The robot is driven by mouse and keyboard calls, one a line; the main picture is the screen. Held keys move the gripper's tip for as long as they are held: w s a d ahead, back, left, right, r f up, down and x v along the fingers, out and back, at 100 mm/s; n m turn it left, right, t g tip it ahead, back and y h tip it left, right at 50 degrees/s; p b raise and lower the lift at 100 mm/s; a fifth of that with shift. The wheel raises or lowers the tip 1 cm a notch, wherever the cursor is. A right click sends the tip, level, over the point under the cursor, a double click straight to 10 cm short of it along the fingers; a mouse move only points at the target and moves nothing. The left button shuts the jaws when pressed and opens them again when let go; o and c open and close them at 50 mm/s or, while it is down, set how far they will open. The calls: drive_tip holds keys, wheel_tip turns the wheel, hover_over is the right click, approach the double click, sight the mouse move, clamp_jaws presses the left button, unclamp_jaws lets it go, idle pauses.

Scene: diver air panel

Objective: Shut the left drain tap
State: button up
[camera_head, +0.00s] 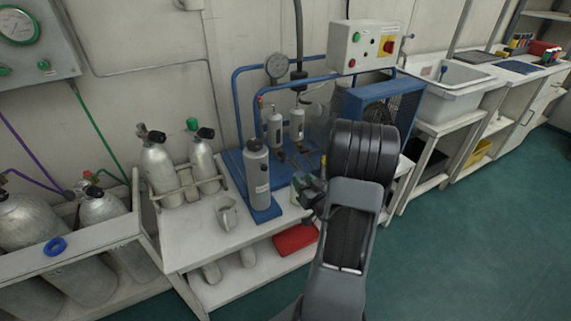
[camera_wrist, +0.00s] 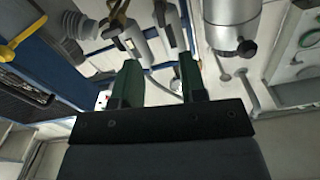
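Two slim grey filter bottles, left (camera_head: 275,128) and right (camera_head: 297,124), stand on the blue compressor frame. Small dark fittings (camera_head: 279,154) sit low under the left bottle. They are too small to tell which is the left drain tap or how its handle lies. My gripper (camera_head: 304,184) is low in front of the bottles, to the right of the grey cylinder (camera_head: 258,178). In the wrist view, which looks upside down, my gripper's two green fingers (camera_wrist: 158,78) are apart with nothing held between them. The slim bottles (camera_wrist: 172,38) show beyond the fingertips.
A blue caged fan (camera_head: 384,105) and a control box (camera_head: 362,46) stand behind and right of my arm. Air tanks (camera_head: 160,172) stand on the bench to the left, with a grey jug (camera_head: 227,214) in front. A red case (camera_head: 295,239) lies on the shelf below. The right floor is clear.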

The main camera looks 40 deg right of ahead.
sight(284, 159)
drive_tip(key=w, duration=0.4)
drive_tip(key=w+d, duration=0.1)
drive_tip(key=w, duration=0.7)
drive_tip(key=shift+w+d+b, duration=0.1)
drive_tip(key=shift+d+b, duration=0.2)
drive_tip(key=shift+b, duration=0.1)
clamp_jaws()
